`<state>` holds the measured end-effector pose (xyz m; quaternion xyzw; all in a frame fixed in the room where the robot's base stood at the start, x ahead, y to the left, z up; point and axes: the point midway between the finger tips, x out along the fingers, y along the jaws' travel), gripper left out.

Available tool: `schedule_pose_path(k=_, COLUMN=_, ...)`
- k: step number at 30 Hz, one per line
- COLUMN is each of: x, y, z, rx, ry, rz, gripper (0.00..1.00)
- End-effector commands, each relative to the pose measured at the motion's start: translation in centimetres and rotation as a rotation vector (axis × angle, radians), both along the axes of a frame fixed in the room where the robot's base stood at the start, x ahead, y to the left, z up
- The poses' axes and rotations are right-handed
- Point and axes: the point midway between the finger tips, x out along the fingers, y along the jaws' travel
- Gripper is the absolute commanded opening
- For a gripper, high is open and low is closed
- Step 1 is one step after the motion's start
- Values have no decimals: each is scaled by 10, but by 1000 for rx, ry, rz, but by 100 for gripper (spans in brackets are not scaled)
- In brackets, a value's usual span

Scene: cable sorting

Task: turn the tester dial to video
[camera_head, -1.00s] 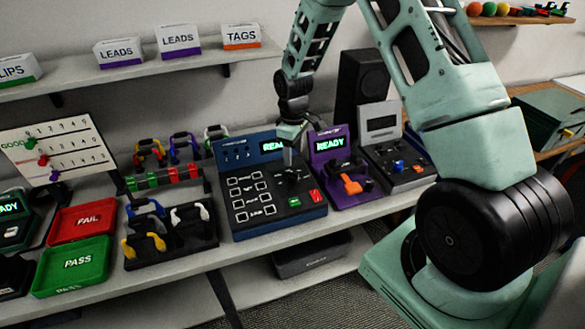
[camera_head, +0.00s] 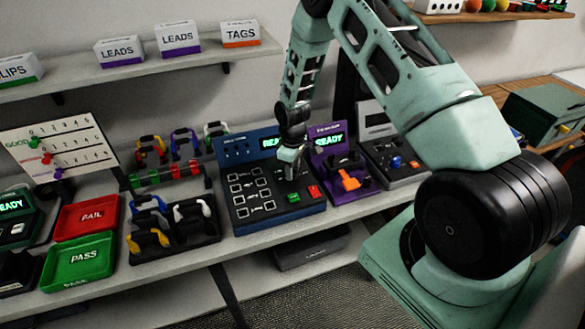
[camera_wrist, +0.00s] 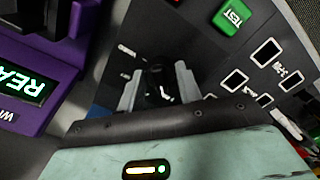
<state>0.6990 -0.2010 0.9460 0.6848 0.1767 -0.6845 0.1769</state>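My gripper (camera_head: 291,172) points down over the tester's panel, above the green button, and hides the dial area in the head view. In the wrist view my gripper (camera_wrist: 159,88) has its two pale fingers apart. A dark dial (camera_wrist: 157,86) with a white mark shows between them; I cannot tell whether the fingers touch it.
A purple device (camera_head: 345,180) with an orange part stands close at the tester's right. A grey device (camera_head: 395,165) is beyond it. A black rack (camera_head: 190,235) of coloured cables and red FAIL (camera_head: 88,217) and green PASS (camera_head: 78,262) trays are to the left.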

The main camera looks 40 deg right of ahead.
Motion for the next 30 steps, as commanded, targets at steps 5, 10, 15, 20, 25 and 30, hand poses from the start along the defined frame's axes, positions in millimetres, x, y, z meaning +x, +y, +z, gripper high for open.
schedule_pose_path(k=5, x=0, y=0, z=0, rx=0, ry=0, rz=0, gripper=9)
schedule_pose_path(k=10, x=0, y=0, z=0, rx=0, ry=0, rz=-11, gripper=9)
schedule_pose_path(k=15, x=0, y=0, z=-1, rx=0, ry=0, rz=-63, gripper=9)
schedule_pose_path(k=20, x=0, y=0, z=-2, rx=0, ry=0, rz=-161, gripper=9)
schedule_pose_path(k=25, x=1, y=0, z=-2, rx=-1, ry=-2, rz=-306, gripper=9)
schedule_pose_path(k=30, x=0, y=0, z=-2, rx=-1, ry=-1, rz=-470, gripper=9)
